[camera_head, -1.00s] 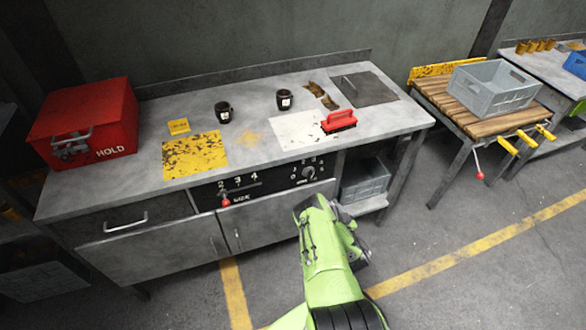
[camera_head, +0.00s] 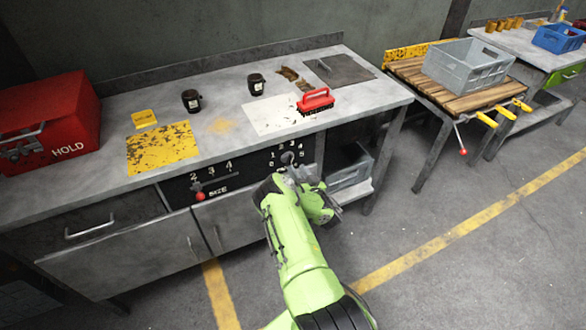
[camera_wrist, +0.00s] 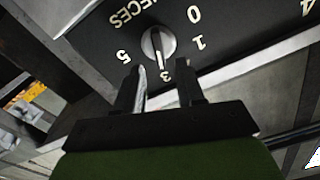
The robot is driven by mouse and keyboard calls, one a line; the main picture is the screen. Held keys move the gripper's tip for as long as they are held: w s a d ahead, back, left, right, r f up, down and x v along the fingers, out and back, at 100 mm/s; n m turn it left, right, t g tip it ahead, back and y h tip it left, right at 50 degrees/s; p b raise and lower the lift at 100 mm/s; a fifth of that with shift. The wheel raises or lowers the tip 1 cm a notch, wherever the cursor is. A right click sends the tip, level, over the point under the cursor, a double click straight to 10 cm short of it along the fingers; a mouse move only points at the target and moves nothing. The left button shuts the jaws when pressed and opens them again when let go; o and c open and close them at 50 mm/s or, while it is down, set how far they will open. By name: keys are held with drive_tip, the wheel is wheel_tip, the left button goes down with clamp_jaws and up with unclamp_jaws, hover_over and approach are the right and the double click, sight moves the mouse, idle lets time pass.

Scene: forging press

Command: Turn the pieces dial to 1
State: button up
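The pieces dial (camera_wrist: 158,43) is a round grey knob on a black panel, marked PIECES with white numbers around it. In the wrist view its light pointer line runs down toward the 3; the 0 and 1 lie to its right and the 5 to its left. Some numbers are hidden behind the fingers. My gripper (camera_wrist: 163,87) is open and empty, its two dark fingers apart just short of the dial. In the head view the dial (camera_head: 287,158) shows just above my gripper (camera_head: 303,178).
A size slider with a red knob (camera_head: 200,196) is left of the dial. Below are grey cabinet doors (camera_head: 232,222); an open shelf with a grey bin (camera_head: 350,172) is to the right. A red-handled brush (camera_head: 315,101) and two dark mugs stand on the bench top.

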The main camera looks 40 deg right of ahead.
sight(290, 162)
drive_tip(key=b+x, duration=0.1)
drive_tip(key=x, duration=0.3)
drive_tip(key=shift+w+d, duration=0.1)
drive_tip(key=shift+w, duration=0.2)
clamp_jaws()
drive_tip(key=shift+f+n, duration=0.1)
drive_tip(key=shift+n, duration=0.2)
drive_tip(key=n, duration=0.3)
drive_tip(key=shift+n, duration=0.3)
drive_tip(key=n, duration=0.2)
drive_tip(key=n+b, duration=0.1)
drive_tip(key=shift+a+n, duration=0.3)
drive_tip(key=shift+n, duration=0.1)
drive_tip(key=shift+a+f+n+b, duration=0.15)
drive_tip(key=shift+n+b, duration=0.55)
drive_tip(key=shift+n, duration=1.15)
drive_tip(key=shift+f+n+b, duration=0.1)
drive_tip(key=shift+n+b, duration=0.6)
drive_tip(key=shift+n, duration=1.15)
